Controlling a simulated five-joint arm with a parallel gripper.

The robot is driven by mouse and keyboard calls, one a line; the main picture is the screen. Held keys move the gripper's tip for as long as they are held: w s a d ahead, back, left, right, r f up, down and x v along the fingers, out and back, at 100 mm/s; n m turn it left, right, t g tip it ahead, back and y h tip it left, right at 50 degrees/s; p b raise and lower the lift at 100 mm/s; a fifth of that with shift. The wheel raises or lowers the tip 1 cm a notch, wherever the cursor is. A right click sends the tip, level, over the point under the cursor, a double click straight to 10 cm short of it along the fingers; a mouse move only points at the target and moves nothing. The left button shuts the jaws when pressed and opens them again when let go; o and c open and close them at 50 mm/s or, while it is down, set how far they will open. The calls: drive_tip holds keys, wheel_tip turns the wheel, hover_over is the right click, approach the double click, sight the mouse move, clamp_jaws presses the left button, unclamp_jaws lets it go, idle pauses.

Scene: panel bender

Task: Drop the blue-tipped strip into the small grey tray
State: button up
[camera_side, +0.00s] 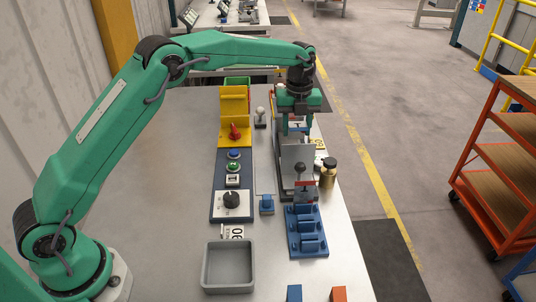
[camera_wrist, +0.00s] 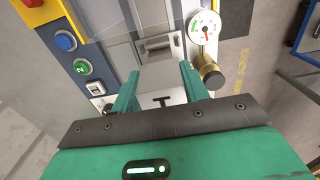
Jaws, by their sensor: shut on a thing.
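My gripper (camera_side: 296,138) points down over the bender at the right side of the bench. The small grey tray (camera_side: 228,286) stands empty at the front of the bench, left of and nearer the camera than my gripper.
A control panel with buttons and a black knob (camera_side: 231,200) stands left of the bender. A brass cylinder (camera_side: 328,173) stands to its right. A blue slotted rack (camera_side: 307,232) sits in front. A dial gauge (camera_wrist: 204,27) shows in the wrist view. The bench left of the panel is clear.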

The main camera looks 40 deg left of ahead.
drive_tip(key=shift+r, duration=0.15)
wheel_tip(320, 180, up, 5)
drive_tip(key=shift+s+d+r+n, duration=0.15)
drive_tip(key=shift+s+d+n, duration=0.6)
drive_tip(key=shift+d+n, duration=0.2)
drive_tip(key=s+d+r+n, duration=0.1)
drive_tip(key=s+d+n, duration=0.4)
drive_tip(key=s+n, duration=0.3)
drive_tip(key=s+d+r+n, duration=0.2)
drive_tip(key=s+d+n, duration=0.3)
drive_tip(key=s+n, duration=0.35)
drive_tip(key=s+f+n, duration=0.2)
drive_tip(key=s+n, duration=0.7)
drive_tip(key=s, duration=0.1)
drive_tip(key=s+f+n, duration=0.2)
drive_tip(key=s+n, duration=0.6)
drive_tip(key=s, duration=0.1)
drive_tip(key=shift+n, duration=0.3)
drive_tip(key=shift+s+f, duration=0.2)
drive_tip(key=shift+f, duration=2.2)
drive_tip(key=shift+f, duration=0.2)
